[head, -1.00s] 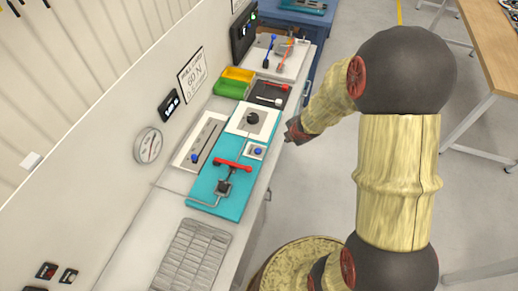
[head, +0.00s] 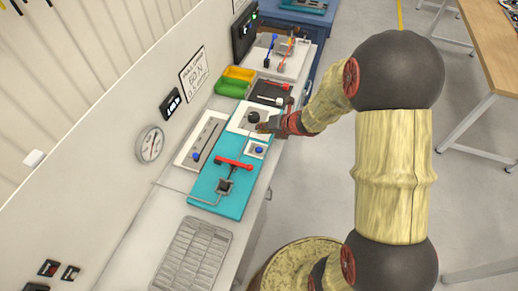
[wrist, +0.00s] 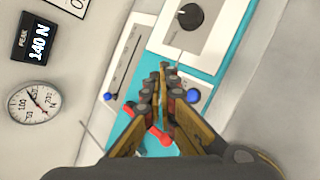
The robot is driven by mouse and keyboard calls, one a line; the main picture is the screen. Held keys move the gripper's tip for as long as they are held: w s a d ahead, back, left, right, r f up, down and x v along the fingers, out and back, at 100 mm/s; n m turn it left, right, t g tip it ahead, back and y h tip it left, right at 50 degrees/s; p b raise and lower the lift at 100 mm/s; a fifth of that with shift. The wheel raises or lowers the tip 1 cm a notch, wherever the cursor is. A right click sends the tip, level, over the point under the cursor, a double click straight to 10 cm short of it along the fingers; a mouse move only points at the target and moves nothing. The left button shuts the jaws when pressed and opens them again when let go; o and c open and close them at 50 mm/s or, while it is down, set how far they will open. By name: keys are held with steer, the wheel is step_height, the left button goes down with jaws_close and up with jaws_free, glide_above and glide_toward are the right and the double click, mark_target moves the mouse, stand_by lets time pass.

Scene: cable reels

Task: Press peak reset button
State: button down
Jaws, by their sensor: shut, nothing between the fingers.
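A blue button (head: 259,149) sits on a small white plate on the teal board (head: 232,205). A peak display (wrist: 38,40) reads 140 N. My gripper (head: 264,126) is shut and empty, above the board near a black round knob (head: 253,117). In the wrist view its fingertips (wrist: 165,72) point past the blue button, apart from it.
A red lever (head: 233,164) stands on the teal board close to the button. A round dial gauge (head: 150,144) is on the wall panel at left. Green and yellow bins (head: 235,82) and more levers lie beyond. A grey ridged pad (head: 192,254) lies nearer me.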

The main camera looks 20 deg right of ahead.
mark_target(261, 148)
steer(key=shift+f+b, duration=3.6)
steer(key=shift+f, duration=0.85)
steer(key=shift+f+b, duration=0.4)
steer(key=shift+b, duration=0.05)
steer(key=shift+f+b, duration=0.45)
steer(key=shift+b, duration=0.05)
steer(key=shift+r, duration=0.15)
steer(key=shift+r+p, duration=0.7)
steer(key=shift+r, duration=0.05)
step_height(261, 148, up, 5)
steer(key=p, duration=0.4)
